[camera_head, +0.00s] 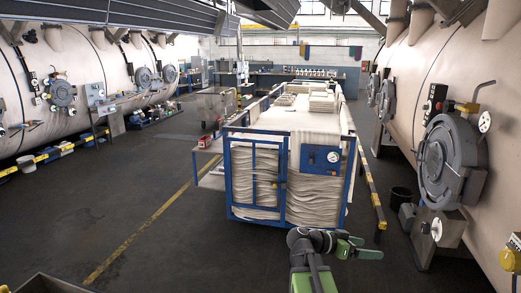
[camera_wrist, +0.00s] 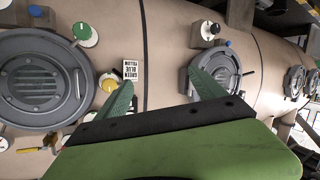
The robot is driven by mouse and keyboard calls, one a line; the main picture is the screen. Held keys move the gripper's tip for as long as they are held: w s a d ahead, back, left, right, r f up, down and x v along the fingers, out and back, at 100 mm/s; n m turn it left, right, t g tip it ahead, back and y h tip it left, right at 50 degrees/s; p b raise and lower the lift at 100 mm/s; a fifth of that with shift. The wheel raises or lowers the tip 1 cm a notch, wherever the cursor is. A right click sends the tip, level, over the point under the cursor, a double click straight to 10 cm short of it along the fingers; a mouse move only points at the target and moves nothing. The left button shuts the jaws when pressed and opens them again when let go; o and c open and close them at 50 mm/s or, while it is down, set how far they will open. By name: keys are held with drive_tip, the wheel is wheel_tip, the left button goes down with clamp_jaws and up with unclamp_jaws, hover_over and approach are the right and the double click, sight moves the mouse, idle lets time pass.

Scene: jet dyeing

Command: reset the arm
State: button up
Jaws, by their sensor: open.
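My gripper (camera_head: 357,250) is in the lower right of the head view, at the end of my dark and green arm, pointing right. It is in front of the blue-framed cart (camera_head: 256,144) and apart from it. In the wrist view my gripper (camera_wrist: 166,88) shows two green fingers spread apart with nothing between them.
The cart, stacked with pale folded fabric (camera_head: 315,198), fills the middle. A large beige vessel (camera_head: 415,75) with a round grey door (camera_head: 451,160) stands close on the right. Another vessel (camera_head: 65,85) lines the left. A dark bucket (camera_head: 401,199) stands at right. The left floor is open.

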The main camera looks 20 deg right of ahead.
drive_tip(key=w+a+f+n+t+y, duration=0.1)
drive_tip(key=w+a+f+n+y, duration=0.1)
drive_tip(key=a+f, duration=0.35)
drive_tip(key=w+a+f+n+t+y, duration=0.1)
drive_tip(key=w+a+f+n+y, duration=0.1)
drive_tip(key=a, duration=0.6)
drive_tip(key=w+a+f+n+t+y, duration=0.1)
drive_tip(key=w+a+f+n+y, duration=0.1)
drive_tip(key=a+f+n, duration=0.3)
drive_tip(key=s+a+f+n+y, duration=0.1)
drive_tip(key=a+n+y, duration=0.3)
drive_tip(key=a, duration=0.6)
drive_tip(key=s+a+f+n+y, duration=0.1)
drive_tip(key=a+f+n+y, duration=0.2)
drive_tip(key=a, duration=0.7)
drive_tip(key=shift+f+n+y, duration=0.15)
drive_tip(key=shift+n+y, duration=0.25)
drive_tip(key=shift+y, duration=0.3)
drive_tip(key=shift+s, duration=0.1)
